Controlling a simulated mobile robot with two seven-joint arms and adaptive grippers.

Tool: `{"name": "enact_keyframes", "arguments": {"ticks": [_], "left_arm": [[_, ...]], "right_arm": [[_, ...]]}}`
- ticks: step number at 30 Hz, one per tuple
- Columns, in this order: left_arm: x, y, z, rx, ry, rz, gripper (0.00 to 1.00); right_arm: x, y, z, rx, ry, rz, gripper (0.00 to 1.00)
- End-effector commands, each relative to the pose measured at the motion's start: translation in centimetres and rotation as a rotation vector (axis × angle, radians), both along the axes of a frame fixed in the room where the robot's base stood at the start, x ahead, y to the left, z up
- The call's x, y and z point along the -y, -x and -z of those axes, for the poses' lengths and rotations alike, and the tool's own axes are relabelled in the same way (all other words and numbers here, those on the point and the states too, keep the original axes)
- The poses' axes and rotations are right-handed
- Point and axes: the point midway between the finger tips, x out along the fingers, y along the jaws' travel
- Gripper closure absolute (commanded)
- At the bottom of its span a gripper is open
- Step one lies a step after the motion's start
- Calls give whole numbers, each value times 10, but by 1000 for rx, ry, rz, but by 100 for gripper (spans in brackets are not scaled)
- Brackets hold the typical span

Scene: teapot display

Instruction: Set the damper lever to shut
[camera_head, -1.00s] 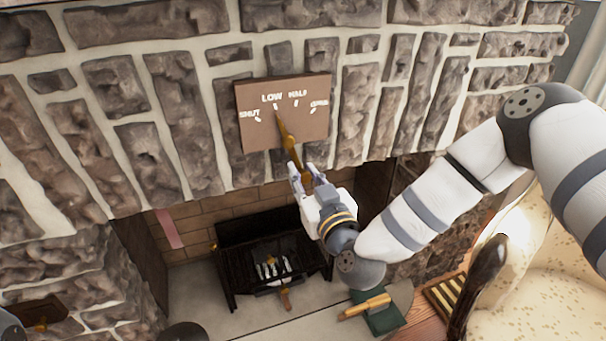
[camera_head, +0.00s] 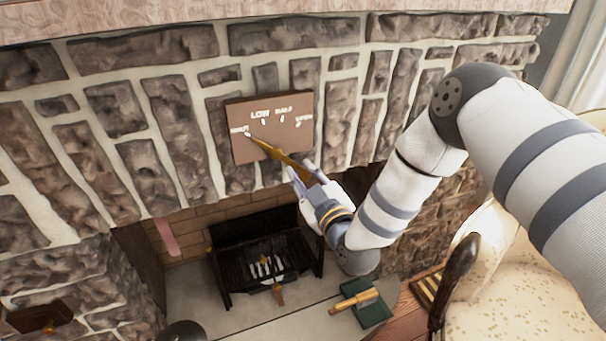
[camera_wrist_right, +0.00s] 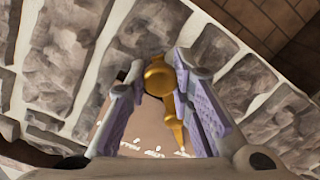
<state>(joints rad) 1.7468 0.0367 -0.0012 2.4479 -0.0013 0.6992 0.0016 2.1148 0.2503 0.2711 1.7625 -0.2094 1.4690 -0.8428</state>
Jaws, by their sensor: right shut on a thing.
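The damper plate (camera_head: 243,110) is a brown board on the stone chimney front, marked SHUT, LOW, HALF and OPEN. The brass damper lever (camera_head: 268,150) is tilted, its pointed end up and left at the SHUT mark (camera_head: 240,130). My right gripper (camera_head: 303,174) is shut on the lever's lower right end. In the right wrist view the lever's round brass knob (camera_wrist_right: 158,76) sits between the two purple-padded fingers (camera_wrist_right: 155,98), and the pointer runs down over the plate (camera_wrist_right: 150,132). My left gripper is not in view.
Below the plate is the firebox with a black grate (camera_head: 265,262). A green book-like object (camera_head: 372,309) with a wooden-handled tool lies on the hearth. A patterned armchair (camera_head: 520,270) stands at right. A mantel shelf (camera_head: 200,20) runs above.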

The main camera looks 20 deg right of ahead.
Motion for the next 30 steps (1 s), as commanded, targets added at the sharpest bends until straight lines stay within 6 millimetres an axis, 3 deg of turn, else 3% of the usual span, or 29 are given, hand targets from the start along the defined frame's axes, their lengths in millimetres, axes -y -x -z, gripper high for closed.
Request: {"name": "enact_keyframes", "arguments": {"ticks": [9, 10, 12, 13, 23, 30], "left_arm": [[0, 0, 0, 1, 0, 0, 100], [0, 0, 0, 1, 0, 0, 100], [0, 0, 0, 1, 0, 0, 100], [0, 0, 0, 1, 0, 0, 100], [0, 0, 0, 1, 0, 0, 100], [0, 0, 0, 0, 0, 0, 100]], "right_arm": [[2, -1, -3, 9, 0, 7, 100], [2, -1, -3, 9, 0, 7, 76], [2, -1, -3, 9, 0, 7, 60], [2, -1, -3, 8, 0, 6, 58], [1, 5, -1, 2, 1, 2, 58], [3, 64, -1, -2, 0, 1, 58]]}}
